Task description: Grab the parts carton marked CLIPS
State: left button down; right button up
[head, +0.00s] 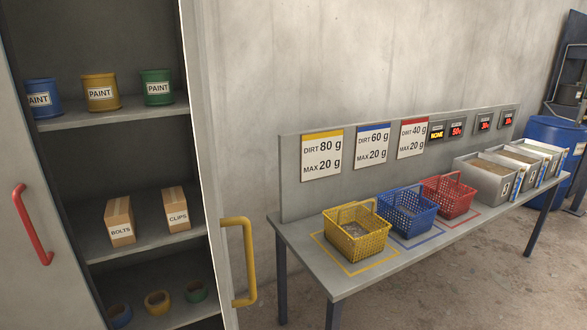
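The CLIPS carton (176,209) is a small brown cardboard box with a white label, standing upright on the middle shelf of the open cabinet. The similar BOLTS carton (120,221) stands to its left on the same shelf, a small gap apart. Neither of my grippers shows in the head view.
The cabinet's left door has a red handle (32,224); a yellow handle (240,262) is at its right. Paint cans (101,92) stand above, tape rolls (157,302) below. A table (352,284) with coloured baskets (406,211) and grey bins (487,178) stands to the right.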

aim_at(175, 207)
jog(key=i+l+u, duration=0.2)
jog(key=u, duration=0.25)
jog(key=l+u, duration=0.45)
jog(key=i+j, duration=0.1)
jog(key=j, duration=0.2)
jog(key=i+j, duration=0.1)
jog(key=j, duration=0.45)
jog(key=i, duration=0.05)
